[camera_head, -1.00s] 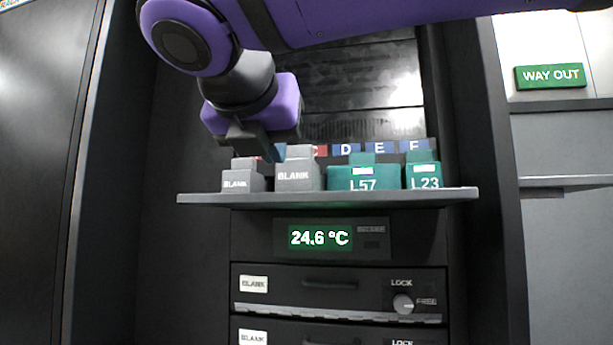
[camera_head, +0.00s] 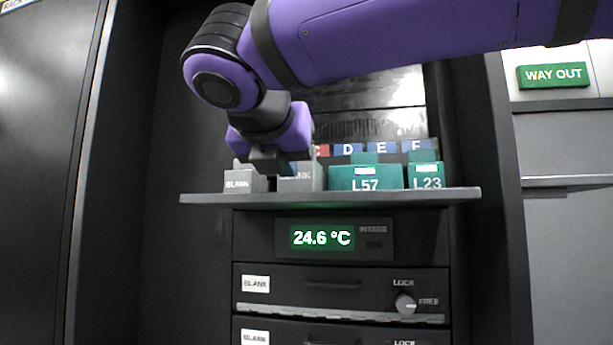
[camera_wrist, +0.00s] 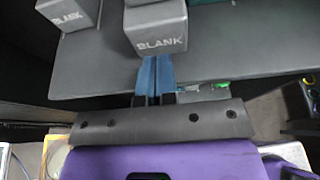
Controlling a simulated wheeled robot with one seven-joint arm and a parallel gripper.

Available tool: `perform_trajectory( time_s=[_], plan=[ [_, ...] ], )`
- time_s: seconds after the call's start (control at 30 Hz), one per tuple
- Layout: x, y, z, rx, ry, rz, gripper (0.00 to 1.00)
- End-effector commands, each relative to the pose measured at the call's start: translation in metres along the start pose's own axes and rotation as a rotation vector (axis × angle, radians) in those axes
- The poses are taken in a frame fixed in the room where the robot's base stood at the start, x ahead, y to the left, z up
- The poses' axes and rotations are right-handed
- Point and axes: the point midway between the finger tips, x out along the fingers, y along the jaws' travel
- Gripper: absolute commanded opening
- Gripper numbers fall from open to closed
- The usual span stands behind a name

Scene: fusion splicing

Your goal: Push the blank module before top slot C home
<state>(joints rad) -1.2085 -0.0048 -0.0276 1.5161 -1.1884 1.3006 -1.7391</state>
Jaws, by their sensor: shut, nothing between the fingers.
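A grey blank module (camera_head: 305,182) stands on the shelf, below and slightly left of the red C label (camera_head: 322,150). My gripper (camera_head: 292,167) is in front of it and covers part of its lettering. In the wrist view the same module (camera_wrist: 156,28) is straight ahead of my gripper (camera_wrist: 157,62). The blue fingers are shut together with nothing between them. Their tips are at the lower front edge of the module; I cannot tell whether they touch it. The slot behind the module is hidden.
Another grey blank module (camera_head: 244,182) stands to the left. The green L57 module (camera_head: 365,178) and the green L23 module (camera_head: 424,177) stand to the right. The shelf (camera_head: 330,199) juts out above a temperature display (camera_head: 321,238) and drawers.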

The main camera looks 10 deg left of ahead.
Motion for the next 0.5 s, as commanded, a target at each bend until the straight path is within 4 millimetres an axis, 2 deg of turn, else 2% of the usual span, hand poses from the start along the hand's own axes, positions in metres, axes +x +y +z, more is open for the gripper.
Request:
perform_trajectory(
  time_s=[0.5],
  plan=[
    [0.025, 0.000, 0.009, 0.001, 0.000, -0.001, 0.00]
  ],
)
